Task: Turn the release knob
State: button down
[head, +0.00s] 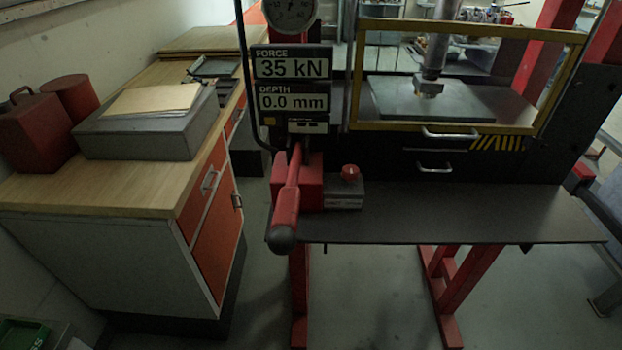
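A small red knob (350,172) sits on top of a grey block (343,194) on the dark shelf of a press, just right of a red pump body. The block carries a small label that I cannot read. A red lever (288,196) with a dark rounded end slants toward me over the shelf's left front edge, to the left of the knob. The display (292,82) above reads FORCE 35 kN and DEPTH 0.0 mm. My gripper is not in view.
The shelf (460,210) right of the knob is bare. A yellow-framed guard (560,80) encloses the press plate and ram behind it. A workbench (150,205) with a grey box (150,130) and red cans stands at left. Red legs (460,285) stand below the shelf.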

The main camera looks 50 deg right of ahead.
aim_at(350, 172)
jog(key=z, duration=0.45)
jog(key=k+l+z, duration=0.2)
jog(key=z, duration=0.2)
jog(key=k+l+z, duration=0.15)
jog(key=z, duration=0.2)
jog(key=k+l+z, duration=0.1)
jog(key=l+z, duration=0.3)
jog(key=i+j, duration=0.15)
